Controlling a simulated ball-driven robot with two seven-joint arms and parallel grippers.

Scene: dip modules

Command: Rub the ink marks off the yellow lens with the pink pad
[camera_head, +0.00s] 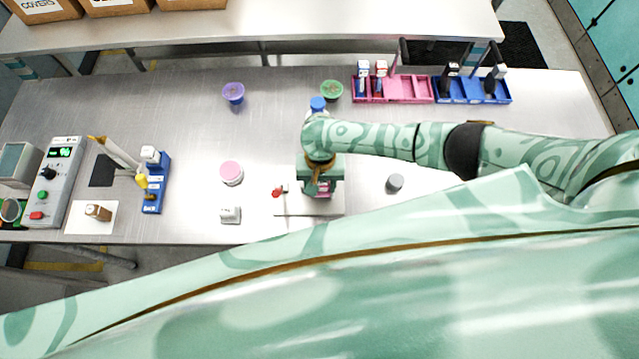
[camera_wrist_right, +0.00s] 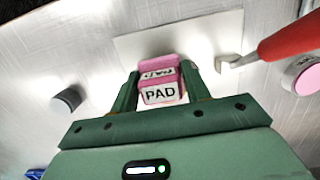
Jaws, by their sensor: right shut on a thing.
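My right gripper (camera_wrist_right: 160,90) is shut on the pink pad (camera_wrist_right: 172,98), a block with white PAD labels, with one finger on each side. In the head view the right gripper (camera_head: 322,188) is over the white mat (camera_head: 310,208), and pink of the pad (camera_head: 323,186) shows beneath it. I cannot tell whether the pad touches the mat. I cannot make out the yellow lens or any ink marks; the pad and gripper cover part of the mat. A small yellow part (camera_head: 142,181) shows at the blue stand, too small to identify. My left gripper is not in view.
A grey cylinder (camera_head: 395,182) stands right of the mat. Pink (camera_head: 408,89) and blue (camera_head: 470,90) trays are at the back right.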

